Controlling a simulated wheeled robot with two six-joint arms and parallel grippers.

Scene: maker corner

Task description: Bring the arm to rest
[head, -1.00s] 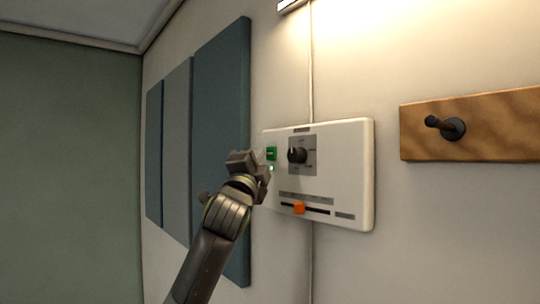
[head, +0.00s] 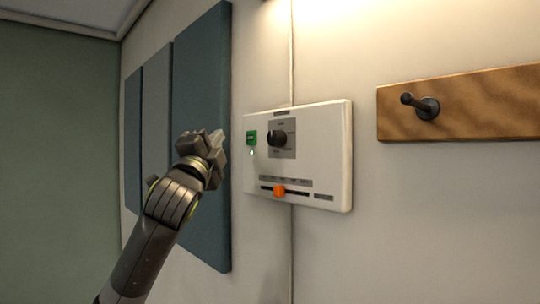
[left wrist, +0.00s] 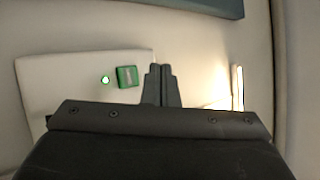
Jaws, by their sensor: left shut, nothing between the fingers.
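My left gripper (head: 214,142) is shut and empty, to the left of a white control panel (head: 320,160) on the wall. In the head view it is clear of the panel, in front of the blue wall board. In the left wrist view its shut fingers (left wrist: 160,85) point toward the wall beside the panel's edge. The panel carries a green button (head: 251,137) with a lit green light below it, a black knob (head: 277,139) and an orange slider (head: 279,191). The green button also shows in the left wrist view (left wrist: 127,76). My right gripper is not in view.
Blue-grey wall boards (head: 203,120) hang behind my left arm. A wooden board (head: 480,100) with a black peg (head: 424,107) is on the wall at right. A thin cable (head: 291,60) runs down to the panel. The space in front of the wall at right is clear.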

